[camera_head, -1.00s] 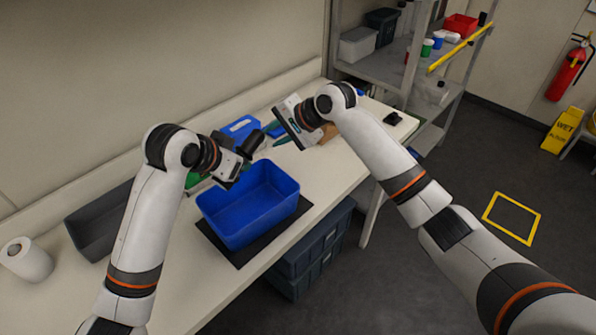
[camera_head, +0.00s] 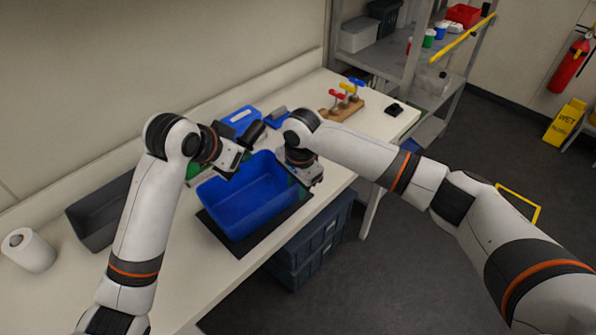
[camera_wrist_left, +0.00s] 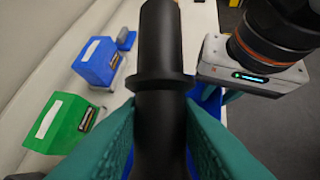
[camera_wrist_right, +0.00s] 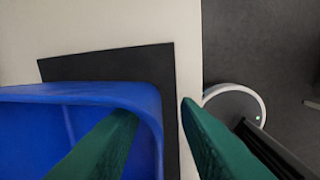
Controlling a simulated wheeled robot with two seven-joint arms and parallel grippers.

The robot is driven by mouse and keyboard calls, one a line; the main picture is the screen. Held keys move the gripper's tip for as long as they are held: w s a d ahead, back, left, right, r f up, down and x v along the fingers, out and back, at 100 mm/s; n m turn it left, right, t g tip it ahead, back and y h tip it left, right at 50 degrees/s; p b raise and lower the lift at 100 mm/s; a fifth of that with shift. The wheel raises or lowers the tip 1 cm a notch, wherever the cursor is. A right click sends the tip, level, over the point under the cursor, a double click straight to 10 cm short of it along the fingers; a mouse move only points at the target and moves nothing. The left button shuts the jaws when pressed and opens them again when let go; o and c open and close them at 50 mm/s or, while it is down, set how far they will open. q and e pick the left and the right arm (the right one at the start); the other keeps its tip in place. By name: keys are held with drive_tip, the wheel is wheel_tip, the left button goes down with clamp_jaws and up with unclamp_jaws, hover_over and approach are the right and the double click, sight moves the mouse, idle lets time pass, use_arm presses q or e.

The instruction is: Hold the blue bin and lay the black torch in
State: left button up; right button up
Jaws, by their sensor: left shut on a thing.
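The blue bin (camera_head: 240,212) stands upright and looks empty on a dark mat (camera_head: 240,256) near the table's front edge. My left gripper (camera_wrist_left: 160,108) is shut on the black torch (camera_wrist_left: 160,50). It holds the torch above the bin's back side, where the torch also shows in the head view (camera_head: 255,134). My right gripper (camera_head: 304,184) is at the bin's right end. In the right wrist view its fingers (camera_wrist_right: 160,104) are apart, one over the bin's inside and one outside its wall (camera_wrist_right: 150,105). I cannot tell whether they touch the wall.
A blue box (camera_head: 241,120) and a green box (camera_wrist_left: 62,122) stand behind the bin. A grey bin (camera_head: 98,212) and a white roll (camera_head: 30,251) are at left. A wooden stand (camera_head: 343,109) with coloured-handled items and a small black object (camera_head: 394,109) are at right.

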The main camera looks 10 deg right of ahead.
sight(295, 202)
drive_tip(key=shift+w+a+f, duration=0.1)
drive_tip(key=shift+w+f, duration=0.1)
drive_tip(key=shift+f, duration=1.6)
clamp_jaws()
